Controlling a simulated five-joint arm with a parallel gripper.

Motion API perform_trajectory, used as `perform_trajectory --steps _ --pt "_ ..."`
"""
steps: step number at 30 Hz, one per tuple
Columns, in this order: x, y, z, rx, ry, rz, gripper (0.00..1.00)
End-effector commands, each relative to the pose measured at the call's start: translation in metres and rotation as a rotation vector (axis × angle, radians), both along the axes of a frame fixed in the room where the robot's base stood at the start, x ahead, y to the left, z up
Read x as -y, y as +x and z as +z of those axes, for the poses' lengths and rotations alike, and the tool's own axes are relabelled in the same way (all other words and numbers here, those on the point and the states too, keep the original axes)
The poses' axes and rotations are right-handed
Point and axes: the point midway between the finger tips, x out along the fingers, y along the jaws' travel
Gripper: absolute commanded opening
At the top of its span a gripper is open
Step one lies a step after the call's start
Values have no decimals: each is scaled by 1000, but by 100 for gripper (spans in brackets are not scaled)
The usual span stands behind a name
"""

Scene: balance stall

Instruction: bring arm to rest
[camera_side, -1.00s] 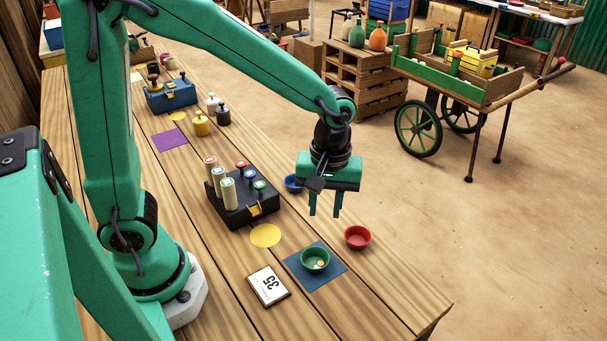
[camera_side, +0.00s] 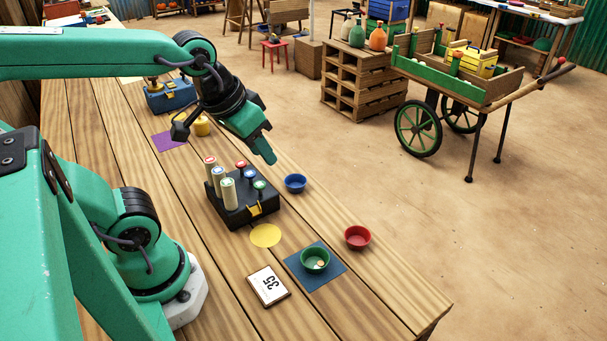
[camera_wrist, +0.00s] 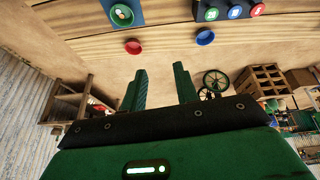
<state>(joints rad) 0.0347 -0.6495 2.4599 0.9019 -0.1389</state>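My gripper (camera_side: 268,156) hangs tilted in the air above the far side of the black block (camera_side: 246,208), clear of the table. In the wrist view its two green fingers (camera_wrist: 160,88) stand apart with nothing between them, so it is open and empty. My arm is drawn back, its upper link nearly level across the upper left of the side view. The wooden table (camera_side: 350,305) lies below.
The black block holds several cylinders. A green bowl (camera_side: 315,257) with small pieces sits on a blue mat (camera_side: 299,274). A cart (camera_side: 480,80) stands on the floor.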

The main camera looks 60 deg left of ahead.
Motion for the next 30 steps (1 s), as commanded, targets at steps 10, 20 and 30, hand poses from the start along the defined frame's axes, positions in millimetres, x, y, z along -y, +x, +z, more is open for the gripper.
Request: perform_trajectory --steps 10,20,30 --pt "-8 -14 6 64 61 -91 30" --pt "-8 -14 6 63 61 -91 30" --pt "-8 -14 6 63 61 -90 30"
